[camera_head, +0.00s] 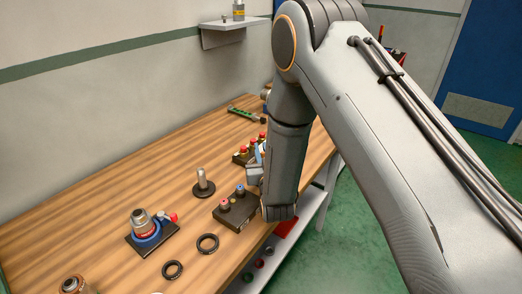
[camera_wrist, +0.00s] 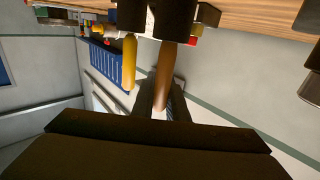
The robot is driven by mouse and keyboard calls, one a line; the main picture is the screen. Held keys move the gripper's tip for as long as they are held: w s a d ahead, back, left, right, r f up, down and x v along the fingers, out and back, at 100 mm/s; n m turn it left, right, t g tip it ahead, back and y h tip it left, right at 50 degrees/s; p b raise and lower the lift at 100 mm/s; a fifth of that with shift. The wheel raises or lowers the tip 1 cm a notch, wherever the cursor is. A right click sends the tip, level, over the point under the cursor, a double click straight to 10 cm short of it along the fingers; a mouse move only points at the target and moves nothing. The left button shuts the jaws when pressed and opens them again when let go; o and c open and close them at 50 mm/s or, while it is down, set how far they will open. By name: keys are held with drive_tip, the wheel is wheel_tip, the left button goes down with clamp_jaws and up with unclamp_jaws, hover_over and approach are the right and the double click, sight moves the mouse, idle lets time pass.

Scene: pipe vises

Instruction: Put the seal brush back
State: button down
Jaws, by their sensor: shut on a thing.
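In the wrist view, which shows the bench at the top, my gripper (camera_wrist: 160,97) is closed around a brown handle (camera_wrist: 165,68). The handle runs up to a dark cylinder (camera_wrist: 174,18) at the picture's top. It may be the seal brush, but no bristles show. Whether the cylinder is part of it or a holder cannot be told. A yellow handle (camera_wrist: 129,62) is close beside it, at another dark cylinder (camera_wrist: 131,14). In the head view, my arm hides most of the gripper and the held thing.
On the wooden bench (camera_head: 95,205) stand a dark block with red and blue tops (camera_head: 238,207), a post on a round base (camera_head: 203,184) and a fitting on a dark plate (camera_head: 150,230). Black rings (camera_head: 207,243) lie in front. A green-handled tool (camera_head: 243,114) lies further back.

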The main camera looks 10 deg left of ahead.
drive_tip(key=c, duration=1.7)
unclamp_jaws()
drive_tip(key=shift+f, duration=0.15)
drive_tip(key=shift+c, duration=0.2)
drive_tip(key=b+v, duration=0.3)
drive_tip(key=v, duration=0.9)
drive_tip(key=w+d+m+g+h, duration=0.25)
drive_tip(key=d+g+h, duration=0.4)
drive_tip(key=d, duration=1.05)
drive_tip(key=s+d+r+m+g, duration=0.2)
drive_tip(key=s+d+g, duration=0.6)
drive_tip(key=s+d, duration=0.7)
drive_tip(key=s+r, duration=0.1)
drive_tip(key=s, duration=0.2)
drive_tip(key=shift+g, duration=0.35)
